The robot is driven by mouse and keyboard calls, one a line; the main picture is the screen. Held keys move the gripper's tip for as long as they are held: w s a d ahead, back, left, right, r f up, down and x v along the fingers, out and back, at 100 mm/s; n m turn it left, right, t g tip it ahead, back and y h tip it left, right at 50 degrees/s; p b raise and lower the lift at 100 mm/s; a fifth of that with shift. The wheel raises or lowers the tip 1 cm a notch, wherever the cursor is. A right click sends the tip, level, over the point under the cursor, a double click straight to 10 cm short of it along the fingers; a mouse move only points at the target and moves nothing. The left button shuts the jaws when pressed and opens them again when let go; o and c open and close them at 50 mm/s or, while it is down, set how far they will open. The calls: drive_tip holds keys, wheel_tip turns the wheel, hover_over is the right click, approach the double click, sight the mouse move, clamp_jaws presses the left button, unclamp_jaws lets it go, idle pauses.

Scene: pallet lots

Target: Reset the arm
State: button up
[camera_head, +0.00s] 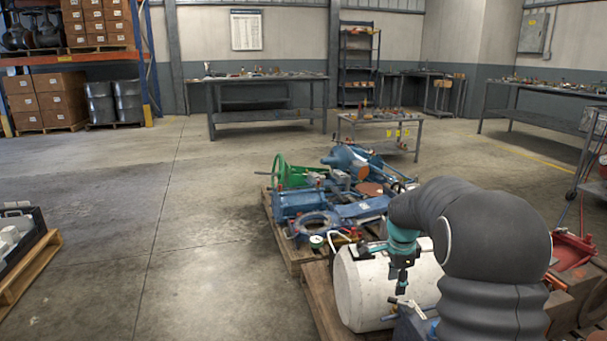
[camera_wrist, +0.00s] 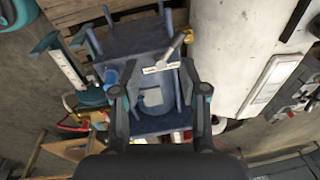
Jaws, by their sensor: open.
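My arm reaches in from the right of the head view, with a dark sleeve over its links. My gripper (camera_head: 401,284) points down beside a white cylinder (camera_head: 362,290) on a wooden pallet. In the wrist view my gripper (camera_wrist: 161,92) has its two fingers spread apart, with nothing held between them. Below and between the fingers is a blue metal part (camera_wrist: 140,45) with upright posts and a pale lever (camera_wrist: 174,49). The white cylinder also shows right of the fingers in the wrist view (camera_wrist: 232,45). I cannot tell the exact height of the fingertips above the part.
A pallet of blue machine parts with a green handwheel (camera_head: 279,173) lies just beyond. Another pallet (camera_head: 32,271) with a dark crate is at the left edge. Red equipment (camera_head: 572,250) stands at the right. Workbenches (camera_head: 265,117) line the back. The floor at left centre is clear.

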drive_tip(key=s+a+r+n+t, duration=0.1)
drive_tip(key=s+a+r+n, duration=0.2)
drive_tip(key=s, duration=0.8)
drive_tip(key=s+a+r+n+t+p, duration=0.1)
drive_tip(key=s+a+r+n, duration=0.2)
drive_tip(key=s, duration=0.9)
drive_tip(key=s+a+r+n+t+p, duration=0.1)
drive_tip(key=s+a+r+n+t, duration=0.1)
drive_tip(key=s+r+n, duration=0.5)
drive_tip(key=shift+s+a+r+n+y, duration=0.4)
drive_tip(key=shift+s+a+n, duration=0.4)
drive_tip(key=shift+s+n, duration=1.45)
drive_tip(key=shift+s+m, duration=0.25)
